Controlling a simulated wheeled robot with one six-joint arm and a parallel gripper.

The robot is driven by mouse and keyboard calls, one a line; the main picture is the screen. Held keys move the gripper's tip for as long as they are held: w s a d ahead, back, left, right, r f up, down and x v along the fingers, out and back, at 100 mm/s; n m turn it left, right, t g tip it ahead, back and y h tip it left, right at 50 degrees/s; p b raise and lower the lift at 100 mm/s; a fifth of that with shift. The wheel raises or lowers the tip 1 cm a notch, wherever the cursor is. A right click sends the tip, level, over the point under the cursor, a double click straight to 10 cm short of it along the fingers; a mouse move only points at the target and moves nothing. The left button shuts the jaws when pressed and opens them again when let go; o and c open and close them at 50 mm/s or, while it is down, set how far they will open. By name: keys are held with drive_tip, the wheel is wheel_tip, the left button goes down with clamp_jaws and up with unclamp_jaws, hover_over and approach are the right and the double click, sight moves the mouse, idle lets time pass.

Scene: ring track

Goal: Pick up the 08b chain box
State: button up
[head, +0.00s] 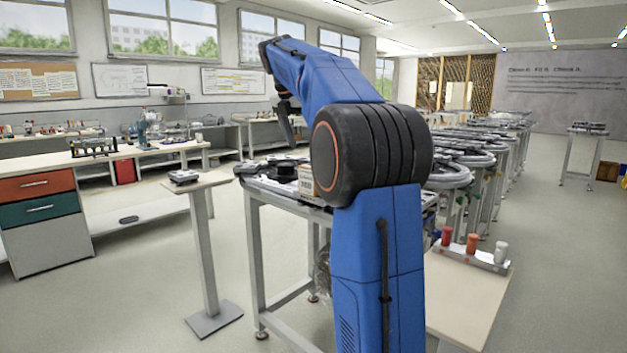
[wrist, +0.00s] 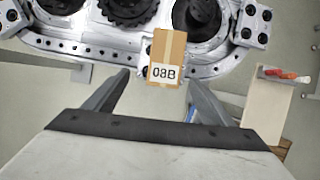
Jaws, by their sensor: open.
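The 08B chain box (wrist: 167,50) is a small tan cardboard carton with a white "08B" label. In the wrist view it sits at the edge of the metal track table, just ahead of my gripper (wrist: 158,77), whose two fingers are spread apart and empty. In the head view the box (head: 306,181) shows beside my arm, partly hidden by its black joint. My gripper (head: 287,122) there is up and to the left of the box, pointing down, with its fingertips hard to make out.
The track table (head: 262,186) carries dark sprockets (wrist: 125,10) close beside the box. A small pedestal (head: 203,240) stands left. A side table with coloured cups (head: 472,243) is at right. Further ring-track tables (head: 455,160) run behind.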

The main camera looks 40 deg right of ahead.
drive_tip(key=x, duration=1.2)
drive_tip(key=shift+s+d+f, duration=0.25)
drive_tip(key=shift+d+f, duration=0.1)
drive_tip(key=shift+f, duration=0.15)
drive_tip(key=shift+f, duration=0.25)
drive_tip(key=shift+w, duration=0.1)
drive_tip(key=c, duration=2)
